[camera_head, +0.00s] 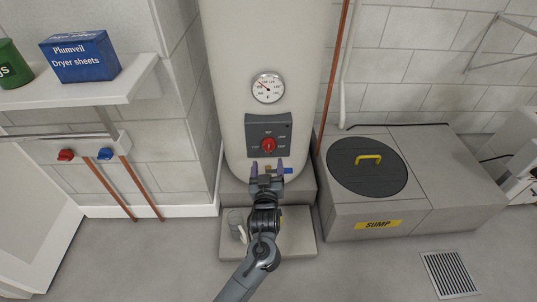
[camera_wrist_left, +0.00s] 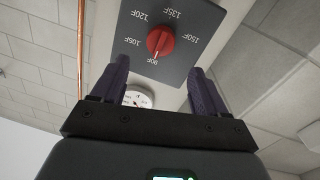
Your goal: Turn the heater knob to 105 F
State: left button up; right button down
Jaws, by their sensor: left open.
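The red heater knob (camera_head: 268,146) sits on a dark grey control panel (camera_head: 282,125) low on the front of the pale water heater (camera_head: 226,55). In the left wrist view the knob (camera_wrist_left: 160,41) is ringed by labels from 90F to 150F on the panel (camera_wrist_left: 183,66). A pale mark on the knob seems to face the 90F label. My left gripper (camera_head: 267,166) is open and empty, just below the knob in the head view. In the wrist view its two fingers stand apart on either side below the knob, not touching it. My right gripper is in neither view.
A round gauge (camera_head: 268,88) is above the panel. A blue-handled fitting (camera_head: 286,170) is beside my left fingers. A sump box with a dark round lid (camera_head: 345,178) stands right. A shelf (camera_head: 135,75) is left. A jar-like object (camera_head: 236,222) is on the lower step.

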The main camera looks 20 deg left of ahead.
aim_at(270, 148)
pick_arm(q)
jog(key=b+x, duration=0.3)
jog(key=x, duration=0.5)
jog(key=c, duration=1.1)
jog(key=shift+o, duration=0.2)
jog(key=shift+r+m+p, duration=0.15)
jog(key=shift+m+p, duration=0.15)
jog(key=shift+p, duration=0.35)
jog(key=m+p, duration=0.2)
jog(key=p, duration=0.2)
jog(key=m+p, duration=0.3)
jog(key=p, duration=0.1)
jog(key=shift+d+r+g, duration=0.15)
jog(key=shift+g, duration=0.15)
jog(key=m+p, duration=0.2)
jog(key=m, duration=0.1)
jog(key=shift+d+f+m+p, duration=0.15)
jog(key=shift+m+p, duration=0.2)
jog(key=shift+m, duration=0.3)
jog(key=shift+a+f+m+p, duration=0.15)
jog(key=shift+m+p, duration=0.15)
jog(key=shift+m, duration=0.35)
jog(key=shift+d, duration=0.1)
